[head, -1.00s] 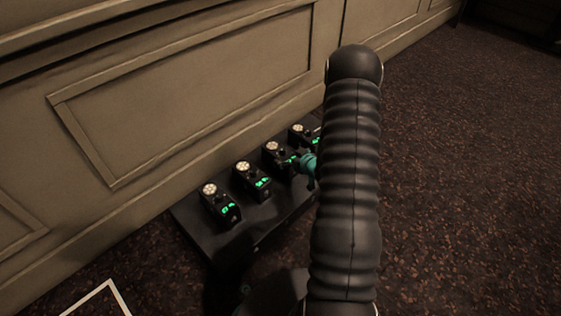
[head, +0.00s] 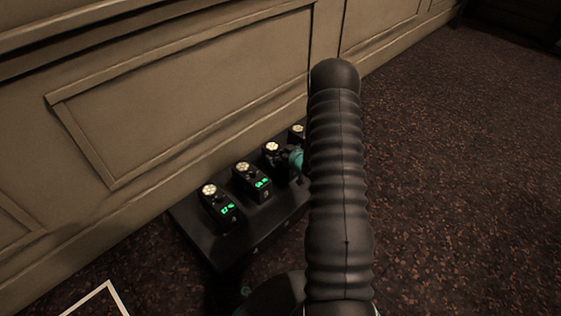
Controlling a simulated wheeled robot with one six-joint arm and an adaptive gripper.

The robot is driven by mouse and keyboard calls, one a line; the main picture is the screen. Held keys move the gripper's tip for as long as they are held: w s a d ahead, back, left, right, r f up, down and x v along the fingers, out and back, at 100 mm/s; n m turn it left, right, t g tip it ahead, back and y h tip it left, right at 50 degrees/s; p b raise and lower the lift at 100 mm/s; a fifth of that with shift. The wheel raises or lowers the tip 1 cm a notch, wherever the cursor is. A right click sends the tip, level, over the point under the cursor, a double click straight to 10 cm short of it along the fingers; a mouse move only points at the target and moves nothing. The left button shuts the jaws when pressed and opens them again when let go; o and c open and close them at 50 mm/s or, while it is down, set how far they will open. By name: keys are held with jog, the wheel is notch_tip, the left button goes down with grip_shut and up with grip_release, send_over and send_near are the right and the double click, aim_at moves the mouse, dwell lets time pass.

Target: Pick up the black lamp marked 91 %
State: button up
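Several black lamps stand in a row on a low black base (head: 257,236) by the wall. Each has a pale round top, and the nearer ones show green lit readouts. The nearest lamp (head: 220,207) and the second lamp (head: 253,183) are in clear view. Their digits are too small to read, so I cannot tell which is marked 91 %. The third lamp (head: 272,148) is partly covered by a teal part at the end of my arm. The far lamp (head: 297,131) is mostly hidden. My gripper's fingers are hidden behind my black arm.
The panelled wall (head: 190,90) rises directly behind the base. Dark speckled carpet (head: 450,190) is open on the right. A white line corner (head: 102,291) lies on the floor at the lower left.

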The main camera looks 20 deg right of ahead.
jog(key=c, duration=1.6)
jog(key=shift+c, duration=0.3)
